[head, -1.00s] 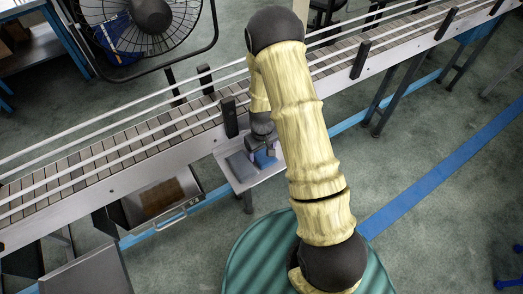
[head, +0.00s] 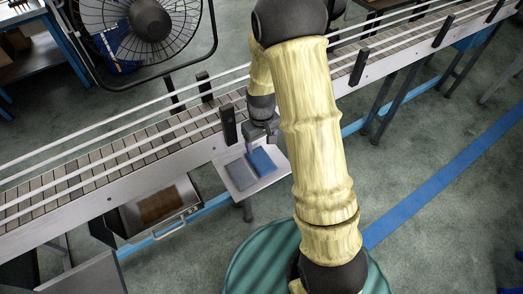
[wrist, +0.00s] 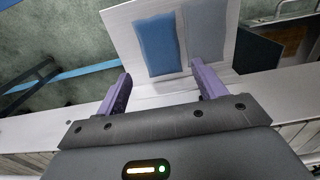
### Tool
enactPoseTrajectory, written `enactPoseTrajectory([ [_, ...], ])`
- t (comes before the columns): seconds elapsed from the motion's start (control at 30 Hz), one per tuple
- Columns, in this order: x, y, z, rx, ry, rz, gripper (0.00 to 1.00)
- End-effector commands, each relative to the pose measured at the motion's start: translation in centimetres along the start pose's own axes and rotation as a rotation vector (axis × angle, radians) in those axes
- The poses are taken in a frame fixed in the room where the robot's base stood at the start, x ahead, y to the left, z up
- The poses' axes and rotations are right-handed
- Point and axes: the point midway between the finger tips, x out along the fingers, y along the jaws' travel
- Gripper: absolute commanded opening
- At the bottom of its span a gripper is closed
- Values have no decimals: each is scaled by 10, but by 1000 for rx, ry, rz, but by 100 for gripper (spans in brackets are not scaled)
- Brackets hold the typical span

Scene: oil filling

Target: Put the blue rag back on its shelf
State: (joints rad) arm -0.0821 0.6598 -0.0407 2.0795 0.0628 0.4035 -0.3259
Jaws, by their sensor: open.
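The blue rag (head: 262,161) lies flat on the right part of a small white shelf (head: 243,190) fixed to the conveyor's near side. In the wrist view the blue rag (wrist: 159,44) lies flat on the shelf (wrist: 120,28), ahead of the fingers. A grey rag (head: 239,174) lies beside it, and it also shows in the wrist view (wrist: 205,30). My gripper (wrist: 160,85) is open and empty, its purple fingers apart and clear of the blue rag. In the head view my gripper (head: 258,140) hangs by the conveyor's edge, just behind the blue rag.
A slatted conveyor (head: 120,154) with white rails and black posts runs diagonally across. A black fan (head: 145,25) stands behind it. An open drawer (head: 160,208) with a brown item sits under the conveyor, left of the shelf.

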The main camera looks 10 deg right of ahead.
Motion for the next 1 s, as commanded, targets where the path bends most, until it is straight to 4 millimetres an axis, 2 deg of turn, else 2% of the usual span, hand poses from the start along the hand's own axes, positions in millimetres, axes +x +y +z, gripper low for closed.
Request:
enactPoseTrajectory([
  [0.1, -15, 0, -1, 1, 2, 1, 70],
  [0.2, -21, 0, 0, 2, 1, 0, 70],
  [0.83, -24, 1, 1, 6, 2, 0, 70],
  [1.0, -46, 0, 16, 46, 31, 6, 70],
])
